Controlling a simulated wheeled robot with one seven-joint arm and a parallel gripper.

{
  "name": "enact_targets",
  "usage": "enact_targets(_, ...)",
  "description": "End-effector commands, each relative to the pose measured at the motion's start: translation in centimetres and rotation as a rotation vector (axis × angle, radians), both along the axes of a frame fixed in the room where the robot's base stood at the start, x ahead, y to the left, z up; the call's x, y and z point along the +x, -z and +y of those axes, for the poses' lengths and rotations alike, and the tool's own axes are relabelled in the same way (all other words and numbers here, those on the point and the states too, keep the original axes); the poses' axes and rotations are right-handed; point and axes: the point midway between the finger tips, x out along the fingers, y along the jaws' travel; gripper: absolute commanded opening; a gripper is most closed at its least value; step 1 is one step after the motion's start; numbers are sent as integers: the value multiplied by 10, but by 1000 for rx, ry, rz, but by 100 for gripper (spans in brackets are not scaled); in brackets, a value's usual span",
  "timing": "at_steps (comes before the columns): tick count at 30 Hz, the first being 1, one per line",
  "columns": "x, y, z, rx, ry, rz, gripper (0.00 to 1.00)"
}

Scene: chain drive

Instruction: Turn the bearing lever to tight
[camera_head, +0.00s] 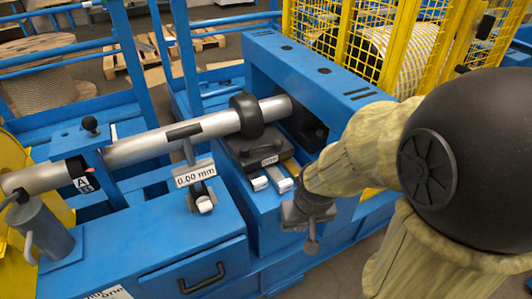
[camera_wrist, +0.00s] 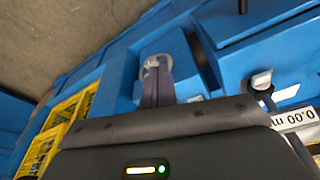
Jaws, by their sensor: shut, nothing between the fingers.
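A silver shaft (camera_head: 150,147) runs through a black ring-shaped bearing (camera_head: 246,114) above a dark block (camera_head: 257,148). The block carries a small white label (camera_head: 269,161), too small to read surely. I cannot make out the bearing lever for certain; my arm may hide part of that area. My gripper (camera_head: 312,246) points down beside the blue frame, right of the block and apart from it. In the wrist view its fingers (camera_wrist: 157,70) are together and empty, above blue surfaces.
A gauge display (camera_head: 195,174) reading 0.00 mm stands left of the bearing. The blue frame (camera_head: 310,66) rises behind my gripper. Yellow mesh guarding (camera_head: 345,35) stands behind. Floor shows at the front right.

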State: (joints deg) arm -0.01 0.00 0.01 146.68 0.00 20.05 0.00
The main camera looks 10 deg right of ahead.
Motion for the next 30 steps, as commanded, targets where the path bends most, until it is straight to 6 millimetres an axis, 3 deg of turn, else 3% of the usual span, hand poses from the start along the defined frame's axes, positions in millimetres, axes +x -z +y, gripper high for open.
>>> enact_targets(14,7,-1,1,6,11,-13,0)
enact_targets(17,22,-1,4,16,38,-43,0)
enact_targets(30,122,19,6,26,258,-347,0)
